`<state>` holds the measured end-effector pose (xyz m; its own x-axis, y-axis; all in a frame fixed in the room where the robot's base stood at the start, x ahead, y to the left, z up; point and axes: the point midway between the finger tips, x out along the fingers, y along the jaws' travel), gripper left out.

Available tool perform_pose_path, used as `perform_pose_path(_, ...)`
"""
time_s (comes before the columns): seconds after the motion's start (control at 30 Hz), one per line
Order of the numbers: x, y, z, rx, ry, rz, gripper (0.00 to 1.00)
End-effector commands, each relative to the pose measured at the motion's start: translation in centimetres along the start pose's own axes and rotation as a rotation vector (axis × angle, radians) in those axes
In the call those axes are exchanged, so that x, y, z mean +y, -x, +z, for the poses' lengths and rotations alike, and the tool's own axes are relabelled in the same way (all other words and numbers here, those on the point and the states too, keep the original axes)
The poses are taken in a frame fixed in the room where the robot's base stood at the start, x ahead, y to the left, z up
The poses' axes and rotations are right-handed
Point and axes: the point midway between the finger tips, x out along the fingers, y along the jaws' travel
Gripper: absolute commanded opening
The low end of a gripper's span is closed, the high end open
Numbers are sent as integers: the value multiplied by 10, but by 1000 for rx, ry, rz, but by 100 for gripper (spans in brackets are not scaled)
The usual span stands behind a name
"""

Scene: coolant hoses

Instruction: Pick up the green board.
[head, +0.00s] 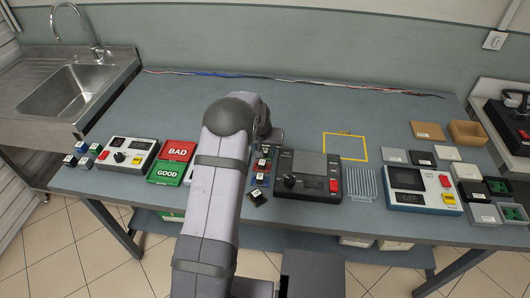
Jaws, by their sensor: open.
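Two small green boards show at the far right of the table in the head view. I cannot tell which one is meant. My gripper (272,139) is over the middle of the table, far to the left of both boards, and touches neither. It is small and partly hidden by my arm; its fingertips do not show clearly. It appears open and empty.
Small coloured holders (262,165) and a tilted dark piece (257,197) lie near my arm. A black device (308,176), a wire rack (361,184) and a white meter (421,190) line the front. A yellow outlined area (345,134) is empty.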

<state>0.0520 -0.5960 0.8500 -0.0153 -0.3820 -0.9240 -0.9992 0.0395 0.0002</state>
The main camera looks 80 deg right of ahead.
Motion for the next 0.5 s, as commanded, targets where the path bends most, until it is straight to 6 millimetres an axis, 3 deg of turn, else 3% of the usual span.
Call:
perform_pose_path(0.33,0,-4,0,1,0,0,41)
perform_pose_path(0.5,0,-4,0,0,0,0,0)
